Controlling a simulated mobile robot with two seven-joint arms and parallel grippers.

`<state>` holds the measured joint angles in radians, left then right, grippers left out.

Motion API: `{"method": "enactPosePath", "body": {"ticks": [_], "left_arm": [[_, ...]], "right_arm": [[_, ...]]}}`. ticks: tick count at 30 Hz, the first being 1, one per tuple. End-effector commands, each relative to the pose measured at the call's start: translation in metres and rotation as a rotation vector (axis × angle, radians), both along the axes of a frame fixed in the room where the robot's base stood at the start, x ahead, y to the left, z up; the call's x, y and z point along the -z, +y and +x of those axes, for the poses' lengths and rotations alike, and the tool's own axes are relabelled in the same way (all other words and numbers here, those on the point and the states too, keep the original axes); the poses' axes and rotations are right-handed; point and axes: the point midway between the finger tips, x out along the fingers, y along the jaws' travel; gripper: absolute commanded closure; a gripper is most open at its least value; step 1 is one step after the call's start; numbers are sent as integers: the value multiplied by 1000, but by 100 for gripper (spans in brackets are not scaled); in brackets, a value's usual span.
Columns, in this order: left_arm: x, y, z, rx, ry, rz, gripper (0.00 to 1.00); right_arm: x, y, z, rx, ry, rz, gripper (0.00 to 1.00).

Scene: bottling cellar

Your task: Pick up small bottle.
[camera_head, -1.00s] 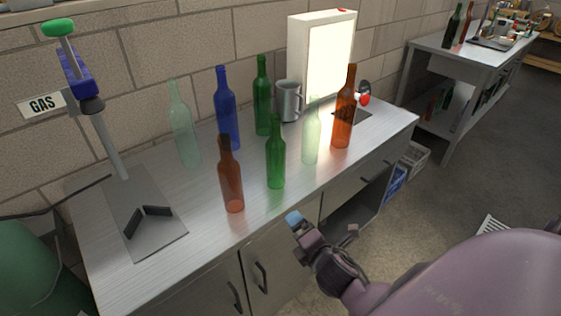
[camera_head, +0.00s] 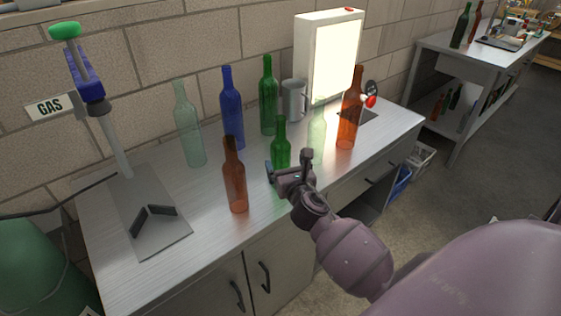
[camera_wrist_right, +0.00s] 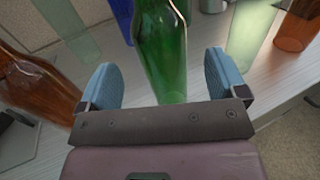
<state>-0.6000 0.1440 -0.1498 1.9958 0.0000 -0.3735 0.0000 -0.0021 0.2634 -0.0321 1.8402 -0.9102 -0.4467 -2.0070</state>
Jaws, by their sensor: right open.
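Several bottles stand upright on the metal counter. A small green bottle (camera_head: 281,142) stands near the front, with my right gripper (camera_head: 287,172) in front of its lower part. In the right wrist view the green bottle (camera_wrist_right: 163,50) stands ahead of and between the two blue fingertips of my right gripper (camera_wrist_right: 163,85), which are apart. I cannot tell whether the fingers reach around it. A small brown bottle (camera_head: 235,178) stands to its left, and a small pale green bottle (camera_head: 317,130) to its right, partly hidden. My left gripper is not in view.
Taller bottles in pale green (camera_head: 188,130), blue (camera_head: 231,112), green (camera_head: 268,98) and orange-brown (camera_head: 349,115) stand around. A metal mug (camera_head: 293,100) and a lit panel (camera_head: 328,60) are behind. A gas stand (camera_head: 115,140) is at left.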

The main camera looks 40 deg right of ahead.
Motion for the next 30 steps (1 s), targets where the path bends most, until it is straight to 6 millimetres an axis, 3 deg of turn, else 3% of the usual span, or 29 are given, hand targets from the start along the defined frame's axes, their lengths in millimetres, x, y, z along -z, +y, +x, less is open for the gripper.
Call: {"method": "enactPosePath", "body": {"ticks": [6, 16, 25, 26, 30], "left_arm": [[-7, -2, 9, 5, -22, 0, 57], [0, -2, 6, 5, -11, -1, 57], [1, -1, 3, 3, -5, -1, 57], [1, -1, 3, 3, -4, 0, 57], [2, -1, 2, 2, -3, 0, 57]], "right_arm": [[0, -4, 13, -1, 0, 1, 10], [2, -17, 51, -1, -1, 2, 10], [1, -18, 55, -1, 0, 2, 10], [1, -18, 55, -1, 0, 2, 11], [1, -18, 55, -1, 0, 2, 33]]}}
